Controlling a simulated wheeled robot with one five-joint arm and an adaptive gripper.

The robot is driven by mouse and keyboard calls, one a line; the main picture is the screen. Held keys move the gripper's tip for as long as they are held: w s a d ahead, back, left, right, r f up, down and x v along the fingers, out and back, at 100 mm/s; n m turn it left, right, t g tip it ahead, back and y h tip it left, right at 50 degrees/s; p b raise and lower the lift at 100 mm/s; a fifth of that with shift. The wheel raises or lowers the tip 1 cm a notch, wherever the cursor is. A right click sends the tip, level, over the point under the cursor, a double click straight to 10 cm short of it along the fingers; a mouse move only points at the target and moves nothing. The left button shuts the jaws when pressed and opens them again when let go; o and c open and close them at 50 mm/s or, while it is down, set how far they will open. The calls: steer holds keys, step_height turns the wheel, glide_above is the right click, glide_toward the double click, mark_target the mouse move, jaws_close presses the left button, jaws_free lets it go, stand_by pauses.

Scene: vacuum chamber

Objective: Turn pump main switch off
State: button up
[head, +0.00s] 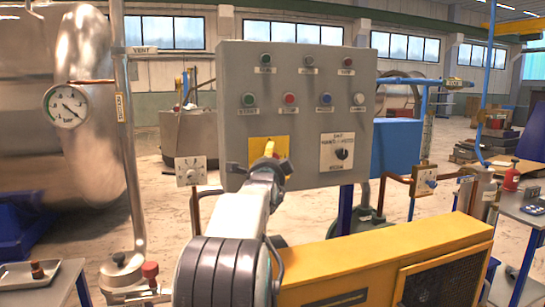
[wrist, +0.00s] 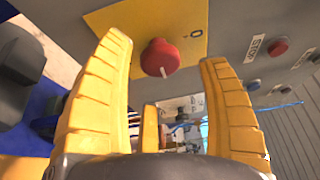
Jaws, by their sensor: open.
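The pump main switch is a red rotary knob (wrist: 160,57) on a yellow plate (wrist: 195,22), seen at the top of the wrist view. The white mark on the knob points down in that view, and a "0" is printed to the right. My gripper (wrist: 165,50) is open and faces the plate. The knob appears between its two yellow fingers, with a gap on each side. I cannot tell whether the fingertips reach past it.
The grey panel (head: 300,112) carries several push buttons and a black selector (head: 342,154) right of the switch. A red stop button (wrist: 278,46) is right of my fingers. A yellow pump housing (head: 390,255) stands below the panel at right. A metal pipe (head: 128,150) rises at left.

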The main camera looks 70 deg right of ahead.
steer(key=shift+p+x, duration=0.7)
steer(key=shift+x, duration=1.4)
steer(key=shift+c, duration=0.4)
steer(key=c, duration=1.1)
steer(key=b, duration=0.2)
steer(key=shift+f+n+b, duration=0.3)
steer(key=shift+f+n, duration=0.05)
steer(key=shift+n, duration=0.05)
steer(key=shift+c, duration=0.3)
steer(key=shift+b, duration=0.45)
steer(key=shift+r+n+h+b, duration=0.2)
steer(key=shift+n+h+b, duration=0.1)
steer(key=shift+b, duration=0.15)
steer(key=o, duration=1.2)
steer(key=shift+r, duration=0.1)
steer(key=shift+o, duration=0.2)
steer(key=shift+a, duration=0.1)
